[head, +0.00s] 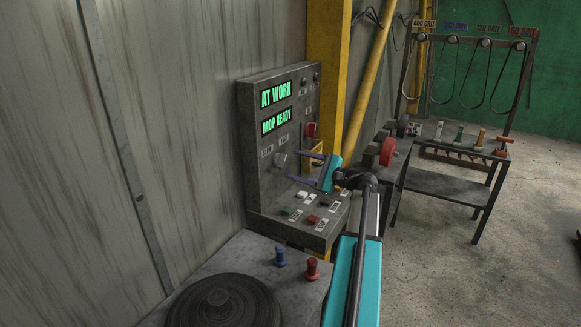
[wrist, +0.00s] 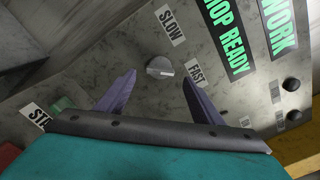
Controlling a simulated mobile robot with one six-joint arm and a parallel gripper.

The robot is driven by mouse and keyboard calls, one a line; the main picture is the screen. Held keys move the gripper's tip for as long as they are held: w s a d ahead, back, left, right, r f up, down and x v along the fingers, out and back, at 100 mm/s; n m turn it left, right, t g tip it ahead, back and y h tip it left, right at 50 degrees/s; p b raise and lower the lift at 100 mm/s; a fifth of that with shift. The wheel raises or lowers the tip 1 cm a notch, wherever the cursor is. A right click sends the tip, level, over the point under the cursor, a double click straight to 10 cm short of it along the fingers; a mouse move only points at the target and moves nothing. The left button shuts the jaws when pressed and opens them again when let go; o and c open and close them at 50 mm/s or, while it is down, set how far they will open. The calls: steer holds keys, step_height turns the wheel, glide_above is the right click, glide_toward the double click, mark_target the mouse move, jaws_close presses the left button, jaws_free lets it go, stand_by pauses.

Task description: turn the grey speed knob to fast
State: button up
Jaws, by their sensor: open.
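The grey speed knob (wrist: 159,66) is a small round knob on the sloped face of the control panel (head: 262,190). In the wrist view the SLOW label (wrist: 170,25) is above it and the FAST label (wrist: 196,74) is to its right. A pale mark shows on its lower right part; I cannot tell its exact setting. The knob also shows in the head view (head: 280,160). My gripper (wrist: 159,80) is open and empty, its two purple fingers apart. The knob appears ahead of the fingertips, between their lines, with no visible contact. The gripper also shows in the head view (head: 291,166).
Green displays (head: 276,107) read AT WORK and MOP READY. A red knob (head: 311,130) and several push buttons (head: 302,195) are close by on the panel. A yellow post (head: 328,70) stands behind. A round dark disc (head: 222,302) is in front.

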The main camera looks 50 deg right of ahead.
steer(key=b+v, duration=0.2)
steer(key=v, duration=0.7)
steer(key=shift+s, duration=0.25)
